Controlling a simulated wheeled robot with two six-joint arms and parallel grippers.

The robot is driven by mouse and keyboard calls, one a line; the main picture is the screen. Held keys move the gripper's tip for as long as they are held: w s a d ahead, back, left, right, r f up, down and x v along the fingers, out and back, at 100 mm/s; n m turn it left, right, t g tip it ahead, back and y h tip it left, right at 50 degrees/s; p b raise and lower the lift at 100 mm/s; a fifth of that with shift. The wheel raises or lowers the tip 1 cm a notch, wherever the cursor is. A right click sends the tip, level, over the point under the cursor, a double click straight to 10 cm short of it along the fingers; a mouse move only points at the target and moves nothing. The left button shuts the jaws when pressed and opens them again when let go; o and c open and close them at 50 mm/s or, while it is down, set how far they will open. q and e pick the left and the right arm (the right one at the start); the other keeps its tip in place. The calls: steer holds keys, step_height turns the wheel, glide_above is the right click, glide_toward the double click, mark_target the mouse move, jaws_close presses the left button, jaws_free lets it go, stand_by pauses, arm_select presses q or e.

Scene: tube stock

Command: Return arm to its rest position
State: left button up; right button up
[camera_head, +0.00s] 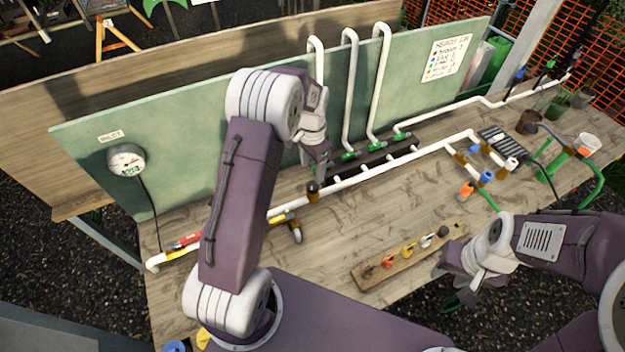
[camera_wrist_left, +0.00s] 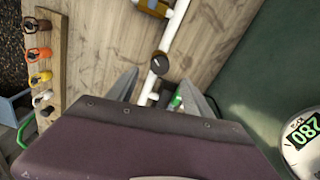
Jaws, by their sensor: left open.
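My left gripper (camera_head: 318,168) is over the workbench in the head view, close to the white pipe run and a black-topped fitting (camera_head: 312,190). In the left wrist view its two fingers (camera_wrist_left: 160,80) are spread apart with nothing held. The white pipe (camera_wrist_left: 178,25) and the round black top (camera_wrist_left: 160,63) show beyond and between them. I cannot tell how far above the pipe the fingers are. My right gripper (camera_head: 458,278) is at the bench's front edge, right of the wooden rack (camera_head: 400,265); its fingers are not clear.
A green panel (camera_head: 180,145) with upright white pipes and a round gauge (camera_head: 126,160) stands behind the bench. The wooden rack holds several small coloured plugs. Fittings, a black grate (camera_head: 500,140) and cups crowd the right end. Bare bench (camera_head: 375,205) lies between pipe and rack.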

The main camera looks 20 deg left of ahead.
arm_select(q)
steer(key=shift+w+r, duration=0.1)
steer(key=shift+r, duration=0.55)
steer(key=shift+d+f+b, duration=0.1)
steer(key=shift+f+b, duration=0.05)
steer(key=shift+b, duration=0.2)
steer(key=s+d+f+n+b, duration=0.1)
steer(key=s+n, duration=0.1)
steer(key=s, duration=0.4)
steer(key=s+d+f+n+b, duration=0.1)
steer(key=s+d+n+b, duration=0.1)
steer(key=s, duration=0.5)
steer(key=s+d+f+n+t+b, duration=0.1)
steer(key=s+n+b, duration=0.1)
steer(key=s, duration=0.4)
steer(key=shift+s+d+f+n, duration=0.2)
steer(key=shift+f+n, duration=0.1)
steer(key=shift+n, duration=0.2)
